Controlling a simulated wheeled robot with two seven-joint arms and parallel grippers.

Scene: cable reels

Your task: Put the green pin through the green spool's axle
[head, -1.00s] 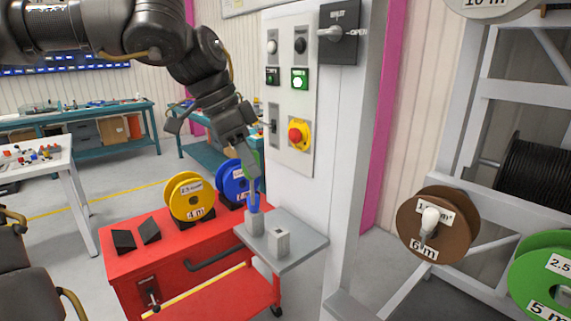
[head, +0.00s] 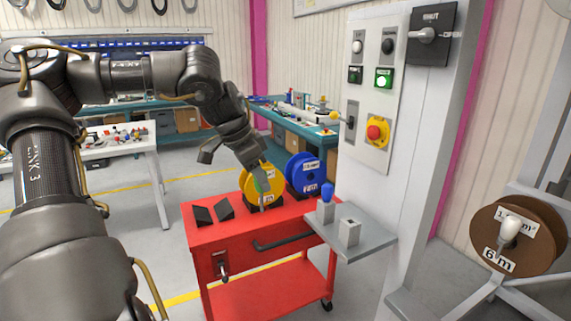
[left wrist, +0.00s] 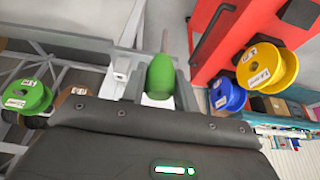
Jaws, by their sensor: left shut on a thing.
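The green pin (left wrist: 160,76) has a rounded green handle and a thin grey rod pointing away from my gripper. My left gripper (head: 263,188) is shut on its handle, seen between the two fingers in the left wrist view. In the head view the gripper hangs in front of the yellow spool, above the red cart. The green spool (left wrist: 27,96) shows at the left of the left wrist view, well apart from the pin; its axle hole is too small to make out. The green spool is outside the head view. My right gripper is in neither view.
A grey shelf (head: 372,248) holds a blue pin (head: 327,190) in one block and an empty block (head: 348,232). The red cart (head: 232,238) carries yellow (head: 279,178) and blue (head: 312,181) spools. A brown spool (head: 540,225) with a white pin is at right.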

